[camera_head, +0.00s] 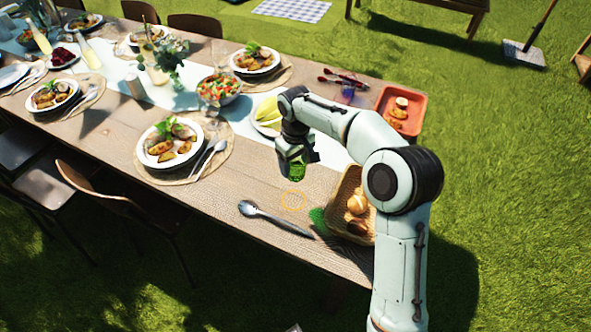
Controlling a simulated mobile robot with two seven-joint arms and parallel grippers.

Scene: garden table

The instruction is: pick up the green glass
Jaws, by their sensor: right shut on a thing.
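The green glass (297,173) is between the fingers of my right gripper (297,160), which is shut on it. The gripper points down, and its body and fingers hide much of the glass. The glass appears to be held above the wooden table (262,177), with a green patch of tinted light on the tabletop to its lower right. A thin orange ring shows on the table just below the glass. My left gripper is not in view.
A basket of bread (347,205) stands right of the glass, partly behind my arm. A large spoon (270,216) lies in front. A plate with yellow food (268,112), a salad bowl (218,90) and an orange tray (415,103) stand farther back. Bare wood lies left of the spoon.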

